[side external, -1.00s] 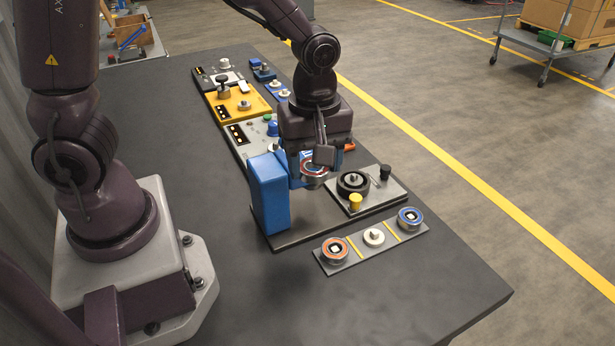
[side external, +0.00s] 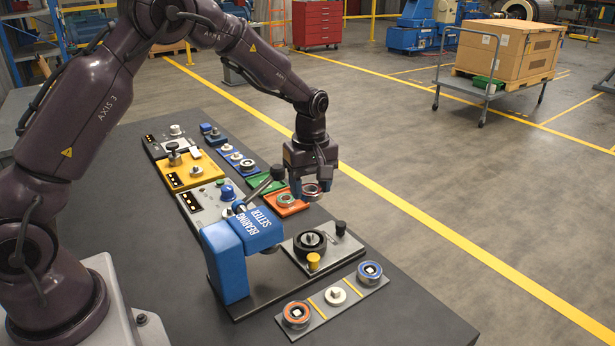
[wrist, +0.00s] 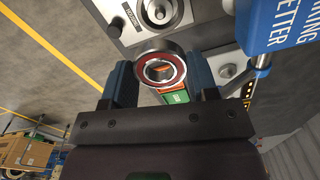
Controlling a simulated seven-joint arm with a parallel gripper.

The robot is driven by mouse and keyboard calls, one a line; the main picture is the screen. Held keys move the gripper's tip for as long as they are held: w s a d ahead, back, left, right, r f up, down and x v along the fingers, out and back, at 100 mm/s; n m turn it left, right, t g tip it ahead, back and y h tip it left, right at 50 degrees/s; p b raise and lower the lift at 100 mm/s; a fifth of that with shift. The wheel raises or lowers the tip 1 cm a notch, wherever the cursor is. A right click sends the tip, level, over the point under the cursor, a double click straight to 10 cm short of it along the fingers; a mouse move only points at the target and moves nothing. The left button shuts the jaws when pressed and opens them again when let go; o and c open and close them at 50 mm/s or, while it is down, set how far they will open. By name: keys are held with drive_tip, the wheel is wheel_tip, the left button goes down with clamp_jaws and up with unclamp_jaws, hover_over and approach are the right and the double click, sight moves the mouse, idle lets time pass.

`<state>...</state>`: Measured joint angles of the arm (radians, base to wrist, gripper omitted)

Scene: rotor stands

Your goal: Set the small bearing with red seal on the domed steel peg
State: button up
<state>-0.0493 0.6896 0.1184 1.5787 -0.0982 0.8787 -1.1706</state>
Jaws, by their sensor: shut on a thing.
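My gripper (side external: 311,188) is shut on a small bearing with a red seal (side external: 312,198), held in the air right of the orange tray. In the wrist view the bearing (wrist: 160,88) sits between the two blue fingers, its red seal facing the camera and its bore open. Short steel pegs stand on the blue plate (side external: 240,168), the yellow stand (side external: 178,183) and the grey stand (side external: 206,212). At this size I cannot tell which peg is the domed one.
The blue bearing setter (side external: 228,268) with its lever stands left of my gripper. An orange tray (side external: 296,211) holds a ring.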

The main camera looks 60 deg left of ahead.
sight(310, 234)
drive_tip(key=shift+f, duration=4.65)
drive_tip(key=shift+f, duration=0.9)
drive_tip(key=o, duration=1.4)
drive_tip(key=shift+r, duration=4)
drive_tip(key=shift+r, duration=0.1)
